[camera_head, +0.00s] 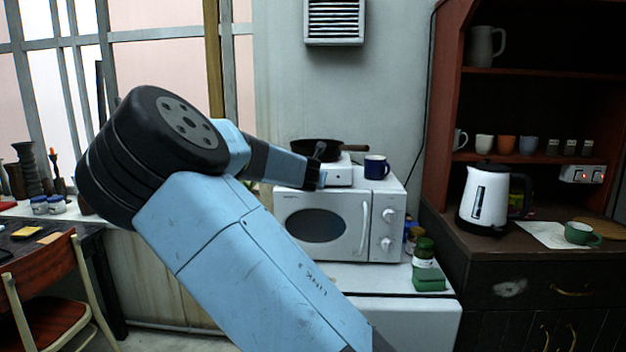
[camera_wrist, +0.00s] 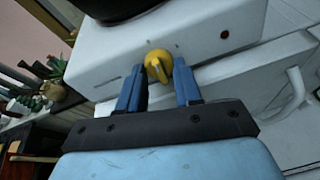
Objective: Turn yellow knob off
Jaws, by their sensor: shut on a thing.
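The yellow knob (camera_wrist: 157,66) sits on the front face of a white hot plate (camera_wrist: 125,48) in the wrist view. The two blue fingers of my gripper (camera_wrist: 159,72) stand on either side of the knob, shut on it. In the head view the hot plate (camera_head: 339,176) rests on top of the white microwave, and my gripper (camera_head: 316,174) is at its front left. The knob is hidden behind my gripper there.
A dark frying pan (camera_head: 318,148) sits on the hot plate. A blue mug (camera_head: 376,168) stands beside it on the microwave (camera_head: 377,216). A white kettle (camera_head: 482,197) is on the cabinet at the right.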

